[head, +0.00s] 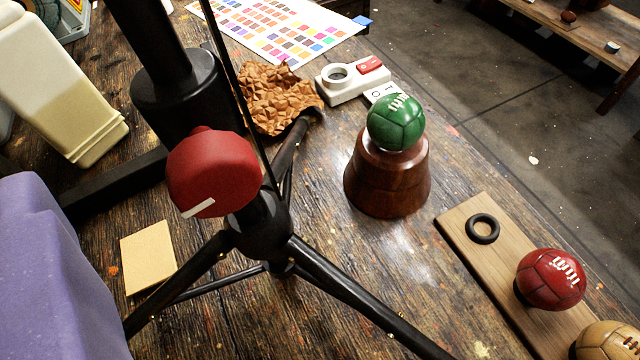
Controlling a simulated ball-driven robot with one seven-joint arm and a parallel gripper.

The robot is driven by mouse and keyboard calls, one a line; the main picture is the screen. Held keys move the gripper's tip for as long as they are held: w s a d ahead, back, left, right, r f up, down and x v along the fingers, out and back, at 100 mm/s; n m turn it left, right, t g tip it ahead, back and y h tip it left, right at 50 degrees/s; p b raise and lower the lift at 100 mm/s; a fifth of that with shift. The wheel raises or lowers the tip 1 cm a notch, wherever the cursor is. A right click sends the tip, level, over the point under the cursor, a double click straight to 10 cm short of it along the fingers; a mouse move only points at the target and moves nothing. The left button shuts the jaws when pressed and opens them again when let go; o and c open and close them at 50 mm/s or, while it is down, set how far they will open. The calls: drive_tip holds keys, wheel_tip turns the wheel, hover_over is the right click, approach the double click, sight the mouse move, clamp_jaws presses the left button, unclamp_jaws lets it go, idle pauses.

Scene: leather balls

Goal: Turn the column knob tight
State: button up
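The red knob (212,174) is on the black column (178,90) of a stand, left of the middle of the head view. It is a many-sided disc with a white mark on its face near the lower edge. The mark slants up to the right. The column stands over a hub with spread black tripod legs (350,300) on the wooden table. How tight the knob is cannot be told from this view. My gripper is not in view.
A green ball (396,122) rests on a brown wooden pedestal (388,178) right of the stand. A red ball (550,279), a tan ball (608,341) and a black ring (482,228) lie on a board. Crumpled leather (276,96) and a white device (352,80) lie behind. Purple cloth (50,270) fills the lower left.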

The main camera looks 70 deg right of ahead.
sight(217, 189)
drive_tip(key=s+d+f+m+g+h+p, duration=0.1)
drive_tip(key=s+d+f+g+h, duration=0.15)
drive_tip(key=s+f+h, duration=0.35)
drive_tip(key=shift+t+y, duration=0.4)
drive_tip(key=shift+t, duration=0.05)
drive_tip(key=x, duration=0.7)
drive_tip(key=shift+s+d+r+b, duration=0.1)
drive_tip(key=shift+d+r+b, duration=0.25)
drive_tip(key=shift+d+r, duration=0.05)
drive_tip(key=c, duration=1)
